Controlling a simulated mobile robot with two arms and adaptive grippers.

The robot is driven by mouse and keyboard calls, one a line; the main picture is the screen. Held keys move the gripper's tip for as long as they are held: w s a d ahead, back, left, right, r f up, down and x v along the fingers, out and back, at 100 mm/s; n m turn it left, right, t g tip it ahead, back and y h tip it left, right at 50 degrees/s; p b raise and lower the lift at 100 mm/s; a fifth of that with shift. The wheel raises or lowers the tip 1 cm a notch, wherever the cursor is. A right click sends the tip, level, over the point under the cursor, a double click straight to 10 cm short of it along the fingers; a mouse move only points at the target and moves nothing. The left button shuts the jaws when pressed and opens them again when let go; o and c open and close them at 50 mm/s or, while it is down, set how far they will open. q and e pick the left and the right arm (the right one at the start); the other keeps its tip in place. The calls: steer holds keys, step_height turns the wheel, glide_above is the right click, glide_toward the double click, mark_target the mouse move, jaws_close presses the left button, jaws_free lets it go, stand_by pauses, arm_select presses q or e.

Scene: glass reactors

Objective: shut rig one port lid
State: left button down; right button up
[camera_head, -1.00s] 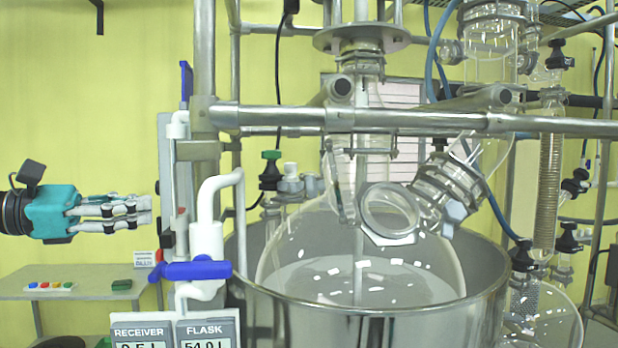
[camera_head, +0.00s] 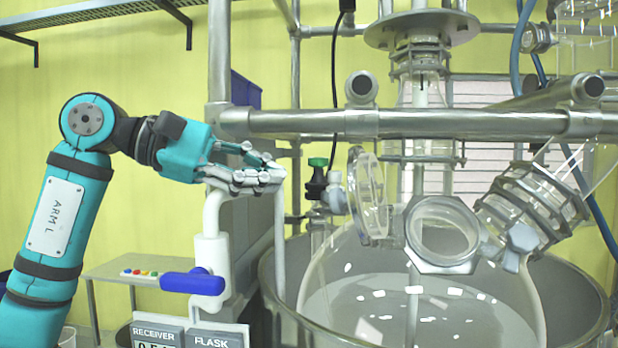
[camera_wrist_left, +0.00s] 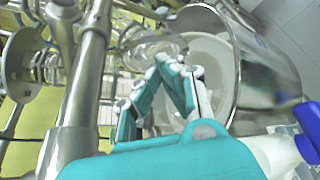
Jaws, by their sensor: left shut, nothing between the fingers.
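The glass reactor flask (camera_head: 345,285) sits in a steel bath, with a round port (camera_head: 442,235) open on its top. My right gripper is not in view.
A horizontal steel rail (camera_head: 410,124) crosses above the port. A white pipe with a blue valve handle (camera_head: 193,282) stands below my left gripper. The steel bath rim (camera_head: 268,275) surrounds the flask. A side table (camera_head: 105,271) stands at the back left.

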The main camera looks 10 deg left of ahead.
arm_select(q)
steer(key=d, duration=0.1)
steer(key=p, duration=0.3)
glide_toward(373, 199)
steer(key=w+d+f, duration=0.2)
steer(key=w, duration=0.1)
steer(key=shift+w+d, duration=0.1)
steer(key=shift+w, duration=0.05)
steer(key=shift+r, duration=0.1)
